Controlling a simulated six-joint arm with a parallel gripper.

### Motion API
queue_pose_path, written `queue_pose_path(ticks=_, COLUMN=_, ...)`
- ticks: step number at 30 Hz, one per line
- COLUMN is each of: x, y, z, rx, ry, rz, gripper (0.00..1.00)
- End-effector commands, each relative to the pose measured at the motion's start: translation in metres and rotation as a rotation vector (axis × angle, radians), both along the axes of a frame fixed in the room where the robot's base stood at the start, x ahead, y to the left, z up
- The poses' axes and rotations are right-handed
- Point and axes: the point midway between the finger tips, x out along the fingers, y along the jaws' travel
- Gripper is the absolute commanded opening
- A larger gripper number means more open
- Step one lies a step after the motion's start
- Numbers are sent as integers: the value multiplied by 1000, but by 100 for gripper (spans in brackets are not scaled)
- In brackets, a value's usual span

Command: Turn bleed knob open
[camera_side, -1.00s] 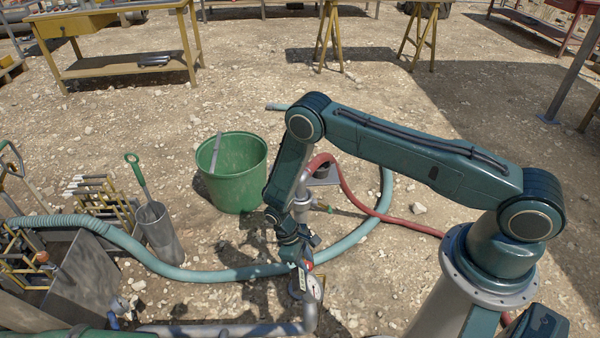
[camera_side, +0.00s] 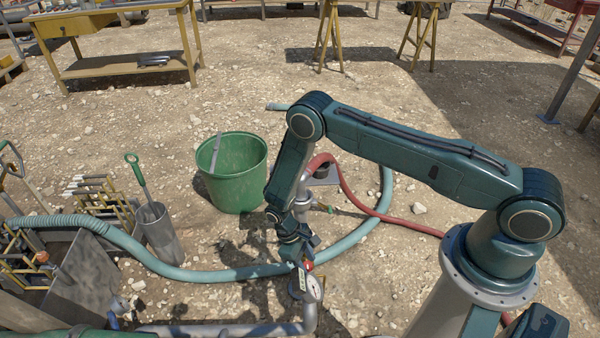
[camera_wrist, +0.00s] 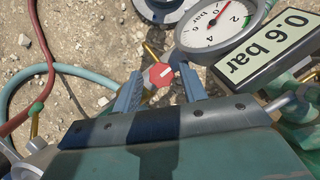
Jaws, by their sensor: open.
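The bleed knob (camera_wrist: 160,75) is a small red octagonal knob with a white bar mark, seen in the wrist view. It also shows as a small red spot in the side view (camera_side: 309,266), just below my wrist. My gripper (camera_wrist: 161,84) is open, with one blue-grey finger on each side of the knob and a visible gap to each. I cannot tell how deep the knob sits between the fingers. In the side view my gripper (camera_side: 300,258) points down at the pipework, its fingers mostly hidden.
A round pressure gauge (camera_wrist: 215,22) and a display plate reading 0.6 bar (camera_wrist: 278,48) stand close to the right finger. A red hose (camera_side: 350,190) and a teal hose (camera_side: 215,274) curve nearby. A green bucket (camera_side: 238,180) stands behind on gravel.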

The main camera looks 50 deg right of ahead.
Motion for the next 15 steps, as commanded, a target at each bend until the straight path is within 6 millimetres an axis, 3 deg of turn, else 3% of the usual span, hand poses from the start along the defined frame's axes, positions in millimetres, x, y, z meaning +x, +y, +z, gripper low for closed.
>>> queue_pose_path(ticks=15, x=1, y=0, z=0, rx=7, ry=-2, rz=-324, gripper=50)
